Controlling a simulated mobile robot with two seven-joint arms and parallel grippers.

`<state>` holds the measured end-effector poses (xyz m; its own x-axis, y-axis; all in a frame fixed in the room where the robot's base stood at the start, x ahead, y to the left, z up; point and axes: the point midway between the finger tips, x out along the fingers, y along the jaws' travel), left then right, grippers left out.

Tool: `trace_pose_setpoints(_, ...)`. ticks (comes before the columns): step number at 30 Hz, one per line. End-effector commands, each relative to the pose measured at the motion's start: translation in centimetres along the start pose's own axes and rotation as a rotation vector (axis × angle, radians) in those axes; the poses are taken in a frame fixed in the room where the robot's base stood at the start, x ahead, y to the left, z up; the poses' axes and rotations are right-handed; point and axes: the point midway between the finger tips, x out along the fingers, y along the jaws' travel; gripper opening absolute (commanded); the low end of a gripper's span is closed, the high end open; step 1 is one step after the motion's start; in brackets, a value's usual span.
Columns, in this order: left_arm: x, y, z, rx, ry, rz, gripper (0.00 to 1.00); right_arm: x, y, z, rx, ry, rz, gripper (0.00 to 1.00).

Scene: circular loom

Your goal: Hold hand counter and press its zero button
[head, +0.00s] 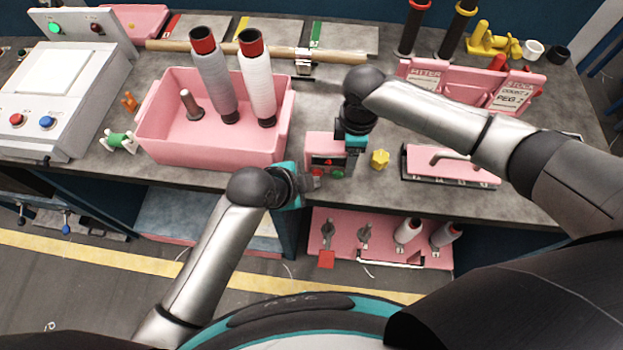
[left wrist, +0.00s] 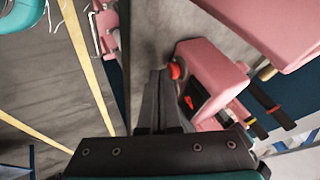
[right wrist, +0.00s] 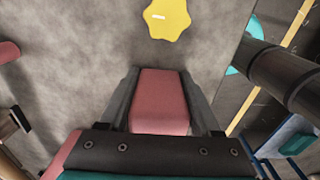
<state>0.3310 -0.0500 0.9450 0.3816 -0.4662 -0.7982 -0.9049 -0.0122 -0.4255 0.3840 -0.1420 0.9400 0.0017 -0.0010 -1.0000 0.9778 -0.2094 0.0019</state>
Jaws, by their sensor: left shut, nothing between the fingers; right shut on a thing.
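A pink bin (head: 215,150) with two tall spools stands left of the counter. A yellow knob-like piece (head: 380,158) lies to its right, before a pink tray (head: 450,166). The bench's front edge runs just below the counter.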

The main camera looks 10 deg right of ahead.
Motion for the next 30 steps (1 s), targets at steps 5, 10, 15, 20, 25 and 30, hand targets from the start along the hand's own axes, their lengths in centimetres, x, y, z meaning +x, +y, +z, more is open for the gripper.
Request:
trace_pose_setpoints(5, 0.3, -0.5, 0.0, 0.003, -0.001, -0.001, 0.0, 0.2, -0.1, 0.2, 0.002, -0.006, -0.001, 0.0)
trace_pose_setpoints(10, 0.8, -1.6, 0.1, 0.003, -0.002, -0.002, 0.0, 0.2, -0.1, 0.2, 0.001, -0.006, -0.002, 0.0)
trace_pose_setpoints(15, 0.9, -1.8, 0.2, 0.0, -0.003, -0.004, 0.0, 0.2, -0.3, 0.1, -0.003, -0.005, -0.008, 0.0)
trace_pose_setpoints(20, 0.9, -1.9, 0.2, 0.0, -0.005, -0.007, 0.0, 0.3, -0.5, 0.0, -0.007, -0.003, -0.013, 0.0)
trace_pose_setpoints(25, 0.6, -1.4, 0.3, 0.001, -0.006, -0.008, 0.0, 0.3, -0.6, -0.1, -0.011, -0.003, -0.015, 0.0)
trace_pose_setpoints(30, -0.6, 1.2, 0.1, 0.002, -0.002, 0.001, 0.0, 0.3, -0.6, 0.0, -0.009, -0.004, -0.015, 0.0)
